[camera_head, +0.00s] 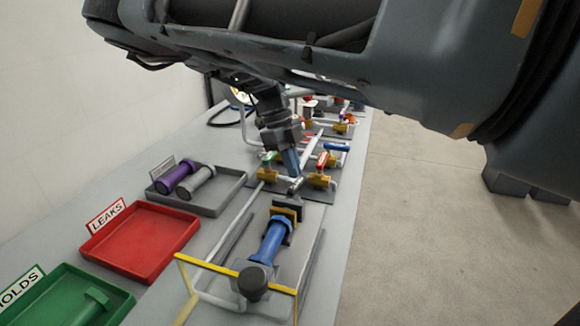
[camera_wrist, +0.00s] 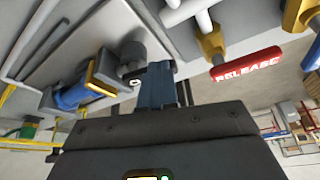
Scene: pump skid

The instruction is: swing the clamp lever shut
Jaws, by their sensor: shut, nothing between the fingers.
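My gripper (camera_head: 291,163) is in the middle of the head view, pointing down at the skid, its fingers together and empty. Just below the fingertips is a small grey bar (camera_head: 296,184), which may be the clamp lever; I cannot tell its angle or whether they touch. In the wrist view, the fingers (camera_wrist: 162,92) are beside a grey rounded fitting (camera_wrist: 133,56), partly hidden behind them. A blue cylinder (camera_head: 272,240) lies along the skid, with a yellow and black block (camera_head: 287,208) at its far end.
A red handle marked RELEASE (camera_wrist: 247,64) is right of the fingers in the wrist view. A yellow frame (camera_head: 225,268) rises at the near end. A red tray (camera_head: 140,240), green tray (camera_head: 62,300) and grey tray (camera_head: 225,195) sit left.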

